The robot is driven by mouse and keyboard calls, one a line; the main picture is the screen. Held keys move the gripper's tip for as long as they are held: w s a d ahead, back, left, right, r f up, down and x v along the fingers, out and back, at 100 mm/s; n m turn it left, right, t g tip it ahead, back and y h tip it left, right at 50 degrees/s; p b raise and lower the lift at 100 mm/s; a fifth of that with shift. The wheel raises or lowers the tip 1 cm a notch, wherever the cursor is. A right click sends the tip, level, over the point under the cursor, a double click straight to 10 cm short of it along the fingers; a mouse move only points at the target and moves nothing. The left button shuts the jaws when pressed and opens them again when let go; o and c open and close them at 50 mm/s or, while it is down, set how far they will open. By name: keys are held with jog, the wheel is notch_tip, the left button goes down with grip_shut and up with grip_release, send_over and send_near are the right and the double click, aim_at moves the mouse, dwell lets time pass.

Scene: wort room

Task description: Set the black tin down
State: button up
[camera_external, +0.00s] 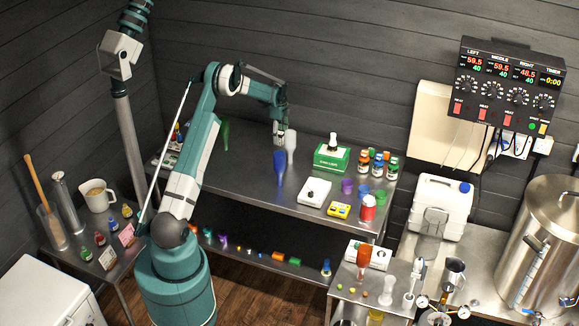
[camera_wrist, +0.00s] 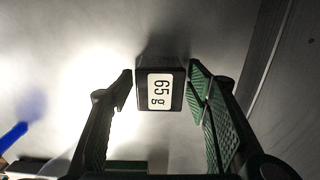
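The black tin (camera_wrist: 160,60) shows in the wrist view, with a white label reading "65 g" on the face toward the camera. It lies between the two fingers of my gripper (camera_wrist: 160,88), which are spread. A narrow light gap shows on each side of the tin, so the fingers appear apart from it. Whether its bottom touches the tabletop is hidden. In the external view my gripper (camera_external: 281,138) points down over the back part of the steel table (camera_external: 240,175). The tin cannot be made out there.
A green-and-white box (camera_external: 331,158), a white scale (camera_external: 314,191) and several small jars stand to the right. The table's left middle is clear.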

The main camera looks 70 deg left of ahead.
aim_at(279, 132)
jog(key=shift+r, duration=0.15)
notch_tip(279, 132, up, 12)
dwell(0.9)
dwell(0.6)
